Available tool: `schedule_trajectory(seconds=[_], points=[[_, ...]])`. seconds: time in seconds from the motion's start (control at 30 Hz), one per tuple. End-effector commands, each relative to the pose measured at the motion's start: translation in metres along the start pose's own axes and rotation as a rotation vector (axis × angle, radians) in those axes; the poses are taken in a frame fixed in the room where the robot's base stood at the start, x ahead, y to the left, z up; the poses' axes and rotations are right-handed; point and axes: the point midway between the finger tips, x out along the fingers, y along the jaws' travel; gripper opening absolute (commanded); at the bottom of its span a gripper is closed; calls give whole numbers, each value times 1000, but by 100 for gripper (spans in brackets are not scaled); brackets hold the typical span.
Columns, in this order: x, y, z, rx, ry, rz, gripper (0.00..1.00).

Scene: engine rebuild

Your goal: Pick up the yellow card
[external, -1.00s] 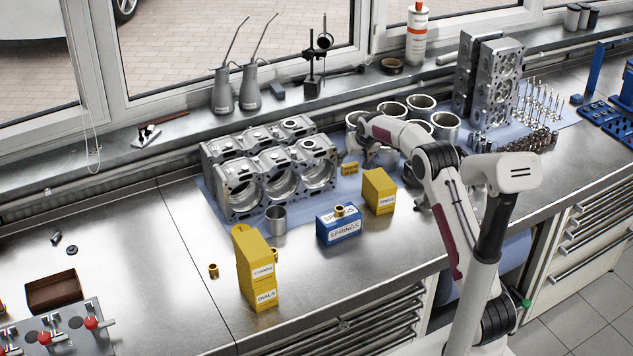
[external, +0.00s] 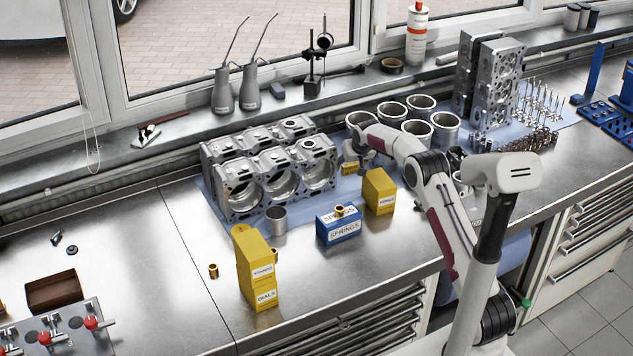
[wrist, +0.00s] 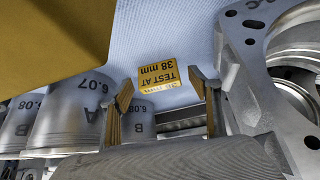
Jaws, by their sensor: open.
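The yellow card (wrist: 157,76), printed "TEST AT 38 mm", lies on the blue cloth and appears upside down in the wrist view. In the external view the card (external: 350,168) is a small yellow patch between the engine block and a yellow box, partly covered by my gripper (external: 354,155). In the wrist view my gripper (wrist: 160,86) is open and empty. Its two fingers stand on the left and right of the card's near side, with the card between and just beyond the tips. I cannot tell the height of the tips above the cloth.
The engine block (wrist: 262,95) is close to the right finger. Metal cylinders (wrist: 75,110) marked 6.07 stand left. A yellow box (external: 379,190) and a blue springs box (external: 338,225) stand in front of the card. The left bench top (external: 120,240) has free room.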

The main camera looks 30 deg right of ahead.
Motion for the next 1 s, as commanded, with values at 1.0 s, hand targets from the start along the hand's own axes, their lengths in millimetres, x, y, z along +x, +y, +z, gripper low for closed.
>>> schedule_trajectory(seconds=[1.0], points=[[2, 0, 0, 0, 0, 0, 23]])
